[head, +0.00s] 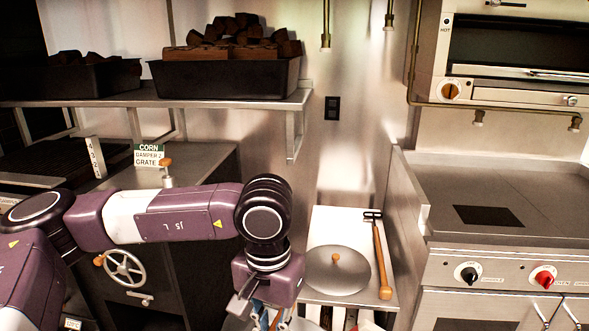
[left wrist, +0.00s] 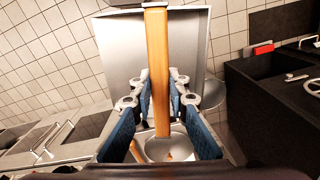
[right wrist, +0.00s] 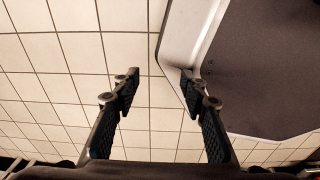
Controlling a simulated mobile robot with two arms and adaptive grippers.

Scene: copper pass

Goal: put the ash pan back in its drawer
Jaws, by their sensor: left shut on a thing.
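My left gripper (left wrist: 161,100) is shut on a long wooden handle (left wrist: 157,60) in the left wrist view. A flat grey metal pan (left wrist: 120,55), seemingly the ash pan, shows behind the handle; how they join is hidden. In the head view the left gripper (head: 265,310) is at the bottom edge, in front of the steel side counter, and its load is mostly cut off. My right gripper (right wrist: 158,90) is open and empty above the tiled floor. The dark grill cabinet (head: 205,200) stands at left; I cannot tell which part is the drawer.
A round metal lid (head: 338,272) and a wooden-handled tool (head: 382,260) lie on the steel counter (head: 325,222). The stove (head: 450,255) stands at right. A shelf (head: 225,101) holds black bins of dark chunks. Tiled floor (left wrist: 45,60) shows in the left wrist view.

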